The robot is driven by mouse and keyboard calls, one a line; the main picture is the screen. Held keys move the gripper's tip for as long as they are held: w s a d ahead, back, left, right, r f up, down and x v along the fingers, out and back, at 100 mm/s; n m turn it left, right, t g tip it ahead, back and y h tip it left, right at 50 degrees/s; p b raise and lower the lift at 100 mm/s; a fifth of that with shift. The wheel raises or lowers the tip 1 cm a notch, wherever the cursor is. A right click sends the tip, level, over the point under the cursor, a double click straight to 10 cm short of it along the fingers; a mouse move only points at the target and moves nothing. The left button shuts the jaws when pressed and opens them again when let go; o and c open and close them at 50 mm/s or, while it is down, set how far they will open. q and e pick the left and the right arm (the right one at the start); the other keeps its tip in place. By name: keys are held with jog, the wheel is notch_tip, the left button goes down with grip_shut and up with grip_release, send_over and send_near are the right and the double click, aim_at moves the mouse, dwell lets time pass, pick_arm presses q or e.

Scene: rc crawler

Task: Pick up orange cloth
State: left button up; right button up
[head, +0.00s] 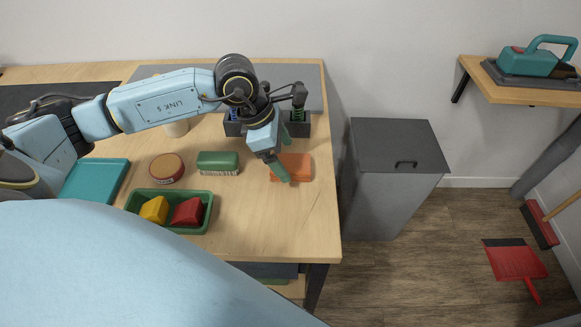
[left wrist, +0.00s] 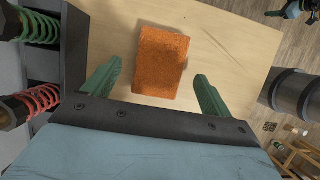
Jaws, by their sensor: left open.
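The orange cloth (head: 293,166) lies on the wooden table near its right edge, looking like a thick folded block. In the left wrist view the orange cloth (left wrist: 161,62) lies between and ahead of the two green fingertips, with wood visible on both sides. My left gripper (head: 283,158) reaches down over the cloth with one green finger in front of it. In the left wrist view my left gripper (left wrist: 152,84) is open and empty, its fingers apart from the cloth. My right gripper does not show.
A dark holder (head: 238,127) with coil springs stands just behind the cloth. A green brush (head: 218,162), a round brown-lidded tin (head: 166,168) and a green tray (head: 168,229) with red and yellow blocks are to the left. A grey bin (head: 385,195) stands beyond the table's right edge.

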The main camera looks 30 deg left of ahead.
aim_at(288, 163)
pick_arm(q)
jog(key=shift+x, duration=1.4)
jog(key=c, duration=1.1)
jog(key=shift+r, duration=0.2)
notch_tip(288, 163, up, 10)
jog(key=shift+f+p, duration=0.15)
jog(key=shift+p, duration=0.75)
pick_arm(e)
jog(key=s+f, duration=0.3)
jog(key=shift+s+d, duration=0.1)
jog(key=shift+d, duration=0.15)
